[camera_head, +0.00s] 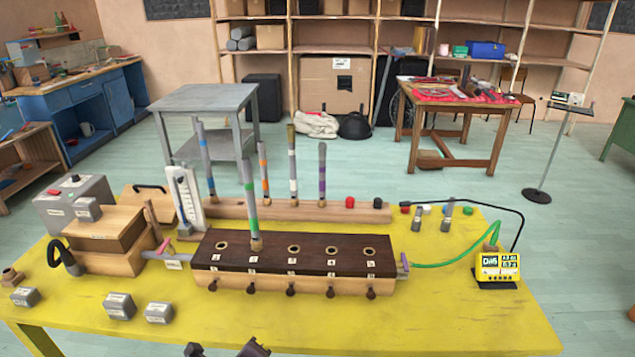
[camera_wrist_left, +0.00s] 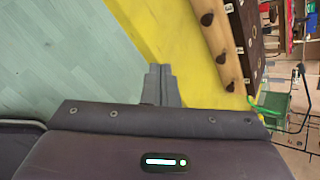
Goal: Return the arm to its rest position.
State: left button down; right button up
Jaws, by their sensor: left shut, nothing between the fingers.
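My left gripper (camera_head: 193,349) shows only as small dark parts at the bottom edge of the head view, in front of the slotted wooden block. In the left wrist view its two grey fingers (camera_wrist_left: 160,84) are together with nothing between them. They show against the border of the yellow table (camera_wrist_left: 188,50) and the pale floor. The rest of the left arm is out of the head view. My right gripper is not in view.
The dark-topped block (camera_head: 290,252) has round holes and front knobs; a green-banded tube (camera_head: 250,200) stands in one hole. Other tubes stand in a rack (camera_head: 280,211) behind. Small grey blocks (camera_head: 119,306) lie front left. A yellow display (camera_head: 497,268) stands right. The front-right table is clear.

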pick_arm(q)
jog(key=s+a+r+n+g, duration=0.25)
jog(key=s+n, duration=0.55)
jog(key=n, duration=0.4)
jog(key=s+a+r+n+g, duration=0.2)
jog(key=s+a+n+g, duration=0.15)
jog(key=s+n, duration=0.7)
notch_tip(320, 180, down, 29)
jog(key=n+g, duration=0.1)
jog(key=g, duration=0.1)
jog(key=s+a+f+y, duration=0.1)
jog(key=s+a+f, duration=0.2)
jog(key=s+f, duration=1.6)
jog(key=shift+s+f+g, duration=0.15)
jog(key=shift+s+g, duration=0.2)
jog(key=shift+g, duration=0.05)
